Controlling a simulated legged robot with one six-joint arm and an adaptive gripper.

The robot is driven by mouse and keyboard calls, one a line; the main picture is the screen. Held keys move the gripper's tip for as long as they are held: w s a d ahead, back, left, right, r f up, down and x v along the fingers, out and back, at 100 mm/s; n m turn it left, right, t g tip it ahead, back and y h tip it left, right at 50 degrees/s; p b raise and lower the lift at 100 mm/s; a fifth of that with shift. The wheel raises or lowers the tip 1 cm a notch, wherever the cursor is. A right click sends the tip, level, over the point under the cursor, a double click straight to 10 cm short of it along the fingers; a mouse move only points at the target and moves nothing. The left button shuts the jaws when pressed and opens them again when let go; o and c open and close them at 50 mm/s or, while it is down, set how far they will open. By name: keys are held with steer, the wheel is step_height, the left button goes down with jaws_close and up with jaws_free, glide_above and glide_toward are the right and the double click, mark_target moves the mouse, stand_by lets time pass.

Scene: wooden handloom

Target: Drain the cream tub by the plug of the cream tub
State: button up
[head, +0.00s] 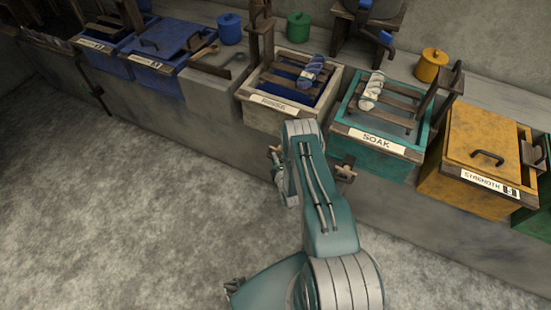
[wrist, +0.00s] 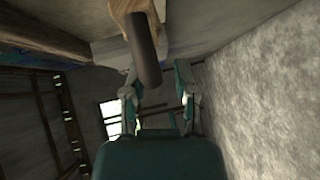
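The cream tub (head: 253,116) stands in the middle of the bench in the head view, with a pale label on its front and dark blue inside. A striped blue and white roll (head: 311,70) lies on its wooden slats. My gripper (head: 279,172) is low in front of this tub, partly behind my arm. In the wrist view its two fingers (wrist: 157,85) are apart. A dark rod with a wooden end (wrist: 145,50), which looks like a plug, reaches down between them. I cannot tell whether the fingers touch it. A similar wooden and dark piece (head: 345,169) shows right of my arm.
The teal tub marked SOAK (head: 376,143) stands to the right, then a lidded yellow tub (head: 470,185). Blue tubs (head: 157,72) stand left. Coloured pots (head: 434,65) line the back. The grey floor (head: 140,220) at left front is clear.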

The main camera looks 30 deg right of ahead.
steer(key=shift+r, duration=0.1)
steer(key=shift+s, duration=0.15)
steer(key=s+a+r, duration=0.1)
steer(key=s, duration=1)
steer(key=shift+s+r, duration=0.2)
steer(key=shift+r, duration=0.05)
steer(key=shift+a, duration=0.1)
